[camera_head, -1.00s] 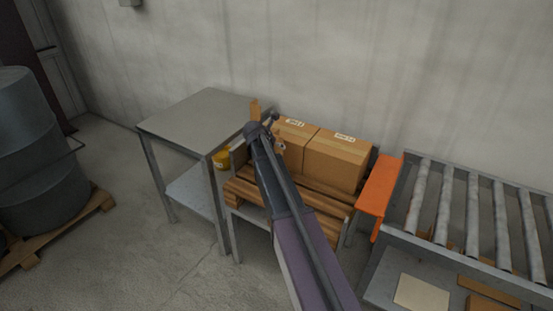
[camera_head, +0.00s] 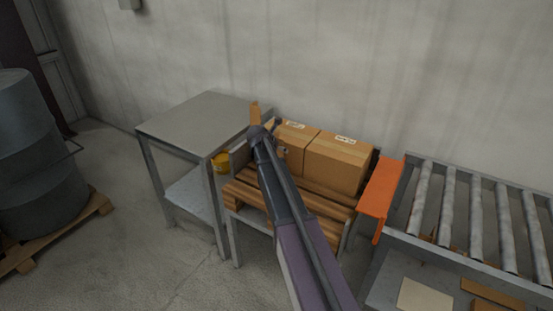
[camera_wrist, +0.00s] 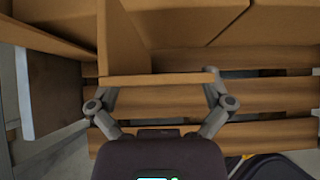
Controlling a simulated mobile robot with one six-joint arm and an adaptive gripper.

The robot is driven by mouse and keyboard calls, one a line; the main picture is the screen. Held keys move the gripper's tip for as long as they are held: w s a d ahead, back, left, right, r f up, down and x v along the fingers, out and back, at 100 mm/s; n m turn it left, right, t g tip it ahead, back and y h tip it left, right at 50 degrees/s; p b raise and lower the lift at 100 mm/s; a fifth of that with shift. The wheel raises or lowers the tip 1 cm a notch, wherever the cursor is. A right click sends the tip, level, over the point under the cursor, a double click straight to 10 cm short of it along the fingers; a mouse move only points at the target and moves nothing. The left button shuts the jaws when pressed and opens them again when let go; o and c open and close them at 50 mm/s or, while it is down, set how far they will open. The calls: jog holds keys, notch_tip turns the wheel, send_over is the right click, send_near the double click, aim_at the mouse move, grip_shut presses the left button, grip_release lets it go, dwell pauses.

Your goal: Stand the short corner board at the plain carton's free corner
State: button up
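My gripper (camera_wrist: 160,88) has its two fingers at either end of a tan board edge and appears shut on the short corner board (camera_wrist: 118,40). In the head view the board (camera_head: 254,112) stands upright beyond my gripper (camera_head: 264,130), left of the cartons. Two brown cartons sit side by side on a slatted pallet: a left carton (camera_head: 293,148) and a right carton (camera_head: 338,165). Both show a pale label on top, so I cannot tell which is plain. The board is close to the left carton; whether they touch is unclear. My arm hides part of that carton.
The wooden pallet (camera_head: 325,190) rests on a metal stand. An orange plate (camera_head: 380,190) and a roller conveyor (camera_head: 480,215) are at the right. The wall is close behind.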

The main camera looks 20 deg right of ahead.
jog(key=c, duration=1)
jog(key=shift+r, duration=0.1)
jog(key=shift+c, duration=0.2)
jog(key=s+a+r+p, duration=0.1)
jog(key=s+r+p, duration=0.1)
jog(key=s, duration=0.6)
jog(key=s+a+r+p, duration=0.2)
jog(key=s+p, duration=0.1)
jog(key=s, duration=0.4)
jog(key=shift+s+a+r, duration=0.2)
jog(key=shift+s+r, duration=0.15)
jog(key=shift+r, duration=0.05)
